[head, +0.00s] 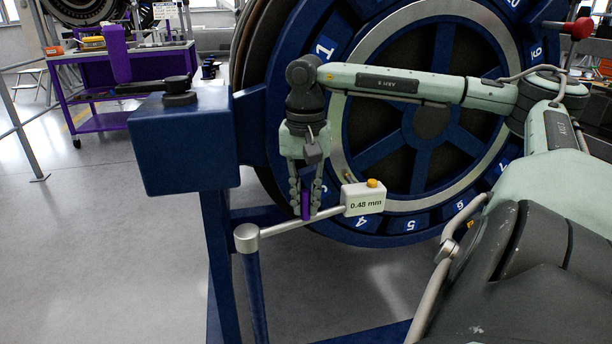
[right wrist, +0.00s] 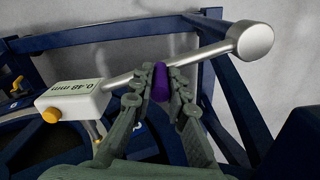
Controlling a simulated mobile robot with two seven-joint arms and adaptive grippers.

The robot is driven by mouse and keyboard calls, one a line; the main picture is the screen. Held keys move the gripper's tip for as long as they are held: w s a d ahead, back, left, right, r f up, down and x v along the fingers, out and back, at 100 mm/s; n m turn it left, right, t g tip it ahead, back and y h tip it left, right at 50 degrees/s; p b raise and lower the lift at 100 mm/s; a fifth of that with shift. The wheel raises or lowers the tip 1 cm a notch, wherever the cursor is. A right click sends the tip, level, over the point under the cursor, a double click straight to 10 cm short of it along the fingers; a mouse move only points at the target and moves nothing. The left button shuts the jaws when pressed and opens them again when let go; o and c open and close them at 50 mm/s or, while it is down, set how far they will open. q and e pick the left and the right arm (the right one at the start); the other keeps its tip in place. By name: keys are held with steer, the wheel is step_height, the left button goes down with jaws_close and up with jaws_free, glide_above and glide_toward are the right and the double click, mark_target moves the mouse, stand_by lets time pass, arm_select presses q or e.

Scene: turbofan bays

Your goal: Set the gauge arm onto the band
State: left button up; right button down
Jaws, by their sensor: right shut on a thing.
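The gauge arm (head: 295,226) is a silver rod running from a round pivot cap on a blue post to a white box (head: 355,203). The box reads 0.48 mm and has an orange button. A purple grip (head: 305,205) stands on the rod. My right gripper (head: 304,198) is shut on this grip, which shows between the fingers in the right wrist view (right wrist: 160,82). My left gripper is not in view.
A blue block (head: 180,145) on the blue frame stands left of the wheel, with a dark part on top. A blue frame leg (head: 218,260) is below. A purple cart (head: 120,75) stands at the back left.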

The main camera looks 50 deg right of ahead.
steer(key=shift+w+d, duration=0.1)
stand_by(0.4)
steer(key=c, duration=1.5)
jaws_free()
steer(key=shift+r, duration=0.1)
step_height(320, 180, up, 12)
steer(key=shift+f, duration=0.1)
